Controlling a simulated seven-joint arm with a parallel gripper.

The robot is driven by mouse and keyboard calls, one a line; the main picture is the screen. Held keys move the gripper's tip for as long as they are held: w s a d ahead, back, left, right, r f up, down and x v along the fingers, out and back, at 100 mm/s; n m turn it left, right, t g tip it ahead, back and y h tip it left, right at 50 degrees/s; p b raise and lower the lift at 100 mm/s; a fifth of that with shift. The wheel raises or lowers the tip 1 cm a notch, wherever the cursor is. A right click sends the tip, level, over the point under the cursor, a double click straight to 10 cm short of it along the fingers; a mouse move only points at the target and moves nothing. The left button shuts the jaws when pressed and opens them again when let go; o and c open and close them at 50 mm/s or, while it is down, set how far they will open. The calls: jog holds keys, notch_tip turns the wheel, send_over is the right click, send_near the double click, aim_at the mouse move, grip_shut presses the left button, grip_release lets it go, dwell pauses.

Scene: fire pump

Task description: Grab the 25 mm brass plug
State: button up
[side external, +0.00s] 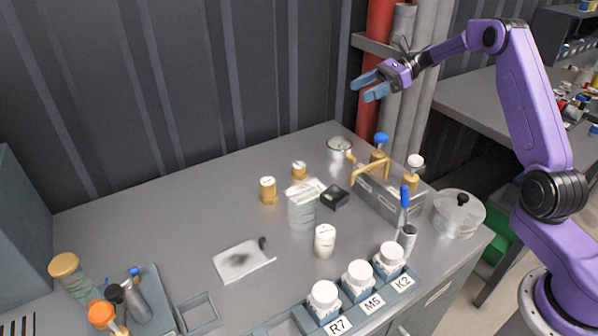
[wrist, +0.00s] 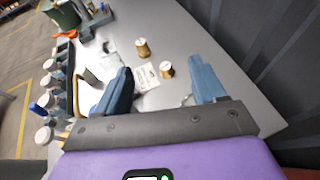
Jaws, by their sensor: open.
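Two brass plugs with pale tops stand on the grey bench. The larger-looking plug (side external: 268,190) is at centre left in the side view, and the smaller-looking plug (side external: 299,171) is behind it to the right. The wrist view shows one brass plug (wrist: 142,49) farther off and another brass plug (wrist: 167,70) nearer. Their size marks are too small to read, so I cannot tell which is 25 mm. My gripper (side external: 364,90) is open and empty, high above the back right of the bench. Its blue fingers frame the plugs from afar in the wrist view.
A clear container (side external: 301,212), a dark block (side external: 335,197) and a cream cylinder (side external: 325,241) stand near the plugs. A grey caddy (side external: 398,207) with bottles and a brass handle is to the right. White jars (side external: 358,278) line the front. Red pipe (side external: 377,60) runs behind my gripper.

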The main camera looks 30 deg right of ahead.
notch_tip(320, 180, down, 13)
send_near(306, 170)
jog(key=a, duration=0.1)
jog(key=w+a, duration=0.1)
jog(key=a+r, duration=0.1)
jog(key=a, duration=0.1)
jog(key=shift+w+a, duration=0.15)
jog(key=shift+w, duration=0.1)
jog(key=shift+x, duration=2.6)
jog(key=shift+s+f, duration=0.2)
jog(key=shift+c, duration=0.4)
jog(key=c, duration=1.2)
jog(key=shift+o, duration=0.2)
